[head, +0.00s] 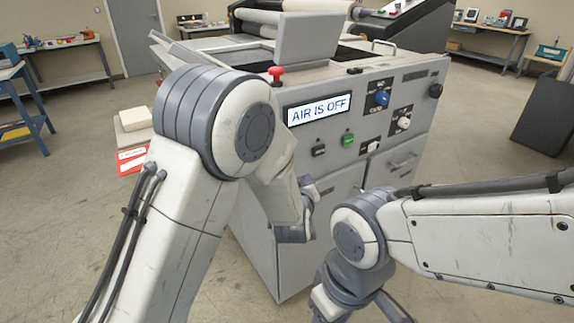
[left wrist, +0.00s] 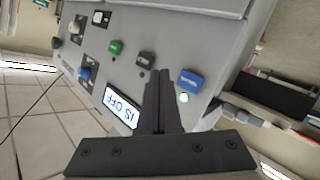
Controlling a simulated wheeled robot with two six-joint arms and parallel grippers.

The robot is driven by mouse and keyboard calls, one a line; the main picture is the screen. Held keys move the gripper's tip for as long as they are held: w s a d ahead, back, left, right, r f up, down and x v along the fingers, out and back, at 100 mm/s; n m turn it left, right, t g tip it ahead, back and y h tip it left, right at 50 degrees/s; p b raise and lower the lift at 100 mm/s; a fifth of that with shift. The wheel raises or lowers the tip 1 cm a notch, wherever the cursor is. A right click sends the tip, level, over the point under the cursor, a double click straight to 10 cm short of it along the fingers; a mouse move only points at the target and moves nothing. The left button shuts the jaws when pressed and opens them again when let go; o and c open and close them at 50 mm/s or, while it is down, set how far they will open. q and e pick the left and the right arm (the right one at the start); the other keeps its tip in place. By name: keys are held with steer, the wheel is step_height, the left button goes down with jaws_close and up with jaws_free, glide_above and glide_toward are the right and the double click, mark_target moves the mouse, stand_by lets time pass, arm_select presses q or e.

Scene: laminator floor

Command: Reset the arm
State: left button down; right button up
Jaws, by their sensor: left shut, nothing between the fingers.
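My left arm reaches in from the left of the head view, toward the front panel of the grey laminator (head: 330,75). My left gripper (head: 308,208) is partly hidden behind my own arm there. In the left wrist view the two dark fingers (left wrist: 158,78) lie together, shut and empty, pointing at the panel. Whether they touch it, I cannot tell. The lit display (head: 318,108) reads "AIR IS OFF" and shows partly in the left wrist view (left wrist: 121,108). My right arm comes in from the right; its fingers are not shown.
A blue part (left wrist: 190,80) is close beside the left fingers. Workbenches (head: 60,45) stand along the walls.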

arm_select(q)
steer(key=s+d+r+m+g+h+p, duration=0.1)
steer(key=s+d+r+m+g+p, duration=0.2)
steer(key=s, duration=0.5)
steer(key=s+d+r+m+g+h, duration=0.1)
steer(key=s+m+g+h, duration=0.15)
steer(key=s+g, duration=0.4)
steer(key=s+a+r+m+g+y, duration=0.1)
steer(key=s+a+m, duration=0.1)
steer(key=s, duration=0.5)
steer(key=s+a+r+m+g+y+p, duration=0.1)
steer(key=s+a, duration=0.3)
steer(key=s, duration=0.4)
steer(key=s+a+r+m+g+y+p, duration=0.1)
steer(key=s+a+m+g+y, duration=0.1)
steer(key=s, duration=0.5)
steer(key=shift+s+a+m+g, duration=0.15)
steer(key=shift+a+m+g, duration=0.3)
steer(key=shift+a, duration=0.6)
